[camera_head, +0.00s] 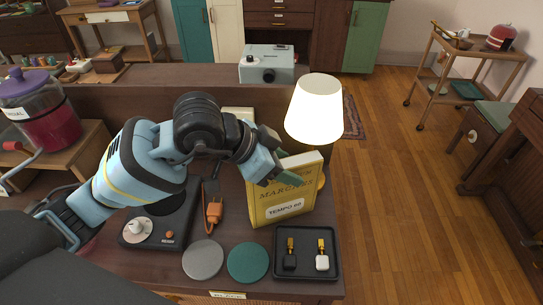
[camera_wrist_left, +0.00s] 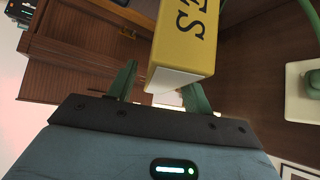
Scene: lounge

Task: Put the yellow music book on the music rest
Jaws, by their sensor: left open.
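The yellow music book (camera_head: 285,197), with dark lettering and a white "TEMPO" label, stands upright on the brown desk. My left gripper (camera_head: 287,168) is at the book's upper left corner. It is open. In the left wrist view, the book (camera_wrist_left: 187,40) lies just ahead of the left gripper (camera_wrist_left: 160,92), its near end roughly between the green fingers. I cannot tell whether they touch it. I cannot make out a music rest in either view. My right gripper is not in view.
A lit lamp (camera_head: 314,108) stands close behind the book. A black tray (camera_head: 330,272) with two small items, a green disc (camera_head: 248,263) and a grey disc (camera_head: 203,259) lie in front. Dark wooden furniture (camera_head: 500,150) stands at far right beyond open floor.

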